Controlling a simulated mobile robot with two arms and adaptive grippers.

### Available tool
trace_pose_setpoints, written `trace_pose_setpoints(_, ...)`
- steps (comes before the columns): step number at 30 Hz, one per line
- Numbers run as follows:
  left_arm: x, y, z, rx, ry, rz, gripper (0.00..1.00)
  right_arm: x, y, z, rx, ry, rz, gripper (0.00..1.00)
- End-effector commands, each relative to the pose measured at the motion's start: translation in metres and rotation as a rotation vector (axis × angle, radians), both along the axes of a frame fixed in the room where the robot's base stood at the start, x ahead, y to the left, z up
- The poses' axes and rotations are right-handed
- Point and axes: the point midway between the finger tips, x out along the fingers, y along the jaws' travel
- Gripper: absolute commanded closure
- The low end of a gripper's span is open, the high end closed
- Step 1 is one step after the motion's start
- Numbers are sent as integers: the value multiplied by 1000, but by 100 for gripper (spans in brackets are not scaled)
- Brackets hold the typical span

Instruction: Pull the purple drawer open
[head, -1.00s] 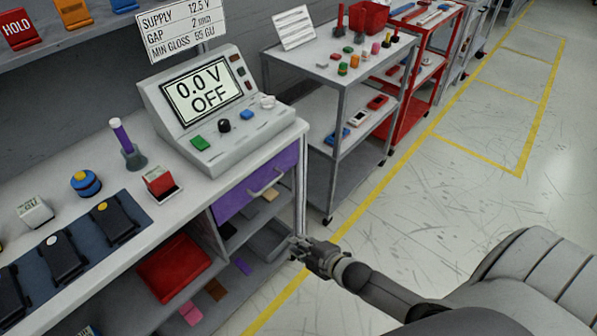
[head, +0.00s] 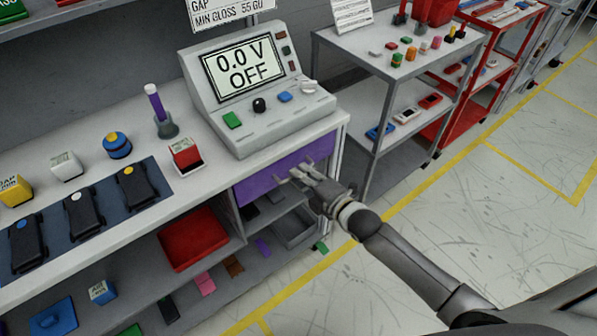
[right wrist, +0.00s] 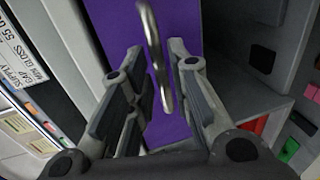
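The purple drawer (head: 258,186) sits under the worktop at the right end of the bench, and its front looks flush and closed. Its purple front also fills the middle of the right wrist view (right wrist: 188,22). The silver bar handle (right wrist: 152,32) runs upright in that view, between the two fingers. My right gripper (head: 298,174) is in front of the drawer with its fingers towards the handle. In the right wrist view the gripper (right wrist: 157,55) is open, with gaps visible beside the handle. The handle is mostly hidden by the gripper in the head view. My left gripper is not in view.
A power supply console (head: 255,90) stands on the worktop above the drawer. Below are a red bin (head: 192,240) and a grey tray (head: 295,228) on shelves. A grey cart (head: 385,60) stands to the right. The floor in front is open.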

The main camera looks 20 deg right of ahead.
Motion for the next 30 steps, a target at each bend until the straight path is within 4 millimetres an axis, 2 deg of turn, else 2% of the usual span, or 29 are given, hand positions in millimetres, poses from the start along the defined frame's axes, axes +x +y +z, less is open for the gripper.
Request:
trace_pose_setpoints(1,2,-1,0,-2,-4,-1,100,7,2,-1,1,-1,-1,81)
trace_pose_setpoints(6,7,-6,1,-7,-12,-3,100,18,7,-5,0,1,0,81)
trace_pose_setpoints(15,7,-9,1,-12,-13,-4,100,20,7,-5,0,1,0,81)
trace_pose_setpoints(16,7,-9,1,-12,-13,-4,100,20,7,-5,0,1,0,82)
trace_pose_setpoints(20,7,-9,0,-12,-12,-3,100,20,7,-5,0,1,0,99)
trace_pose_setpoints(30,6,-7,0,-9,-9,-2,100,20,7,-5,0,1,0,100)
